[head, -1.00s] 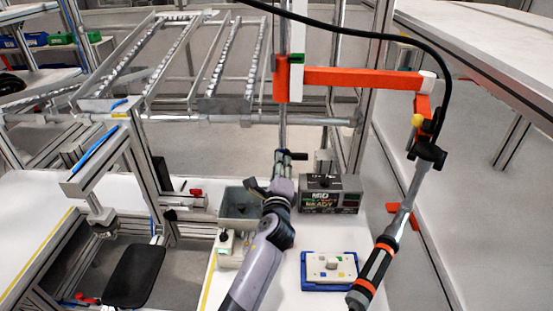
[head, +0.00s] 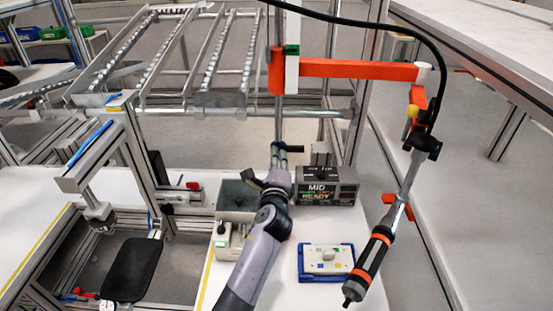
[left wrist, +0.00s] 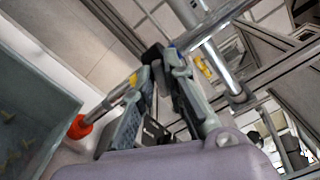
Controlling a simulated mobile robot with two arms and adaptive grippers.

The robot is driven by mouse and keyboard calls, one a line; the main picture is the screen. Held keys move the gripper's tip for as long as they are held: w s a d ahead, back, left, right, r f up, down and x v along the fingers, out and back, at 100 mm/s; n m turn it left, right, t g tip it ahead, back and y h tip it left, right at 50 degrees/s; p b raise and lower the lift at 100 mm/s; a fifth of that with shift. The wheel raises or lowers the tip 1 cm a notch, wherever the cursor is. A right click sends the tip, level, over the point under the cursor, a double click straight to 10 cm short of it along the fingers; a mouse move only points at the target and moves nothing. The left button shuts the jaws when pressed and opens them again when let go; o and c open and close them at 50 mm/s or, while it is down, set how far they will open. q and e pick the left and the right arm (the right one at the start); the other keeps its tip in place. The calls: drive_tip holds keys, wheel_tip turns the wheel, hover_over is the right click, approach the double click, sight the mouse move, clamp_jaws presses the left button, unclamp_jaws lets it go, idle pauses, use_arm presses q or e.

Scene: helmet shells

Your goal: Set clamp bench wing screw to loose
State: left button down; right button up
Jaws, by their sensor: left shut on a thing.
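My left gripper (head: 280,150) reaches up the middle of the head view, beside the lower part of a metal post (head: 278,115). Its fingers are closed together on a small grey part, which I take to be the wing screw (left wrist: 158,76). It shows between the fingertips in the left wrist view, next to a dark block (left wrist: 152,53) near a shiny bar. The fingers hide most of it, and I cannot tell its turn position. In the head view a short dark piece sticks out right of the fingertips. My right gripper is not in view.
A grey bin (head: 236,196) stands left of my left arm. A box marked MID READY (head: 327,190) and a blue-edged tray (head: 304,266) are to the right. An orange boom (head: 355,69) carries a hanging black-and-orange tool (head: 371,258).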

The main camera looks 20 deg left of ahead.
use_arm(q)
drive_tip(key=shift+w+d+r+m+p, duration=0.1)
drive_tip(key=shift+m+p, duration=2.25)
drive_tip(key=shift+m, duration=0.75)
drive_tip(key=shift+d+r+m+p, duration=0.1)
drive_tip(key=shift+m+p, duration=2.2)
drive_tip(key=shift+m, duration=0.8)
drive_tip(key=c, duration=1.7)
unclamp_jaws()
drive_tip(key=shift+f, duration=0.1)
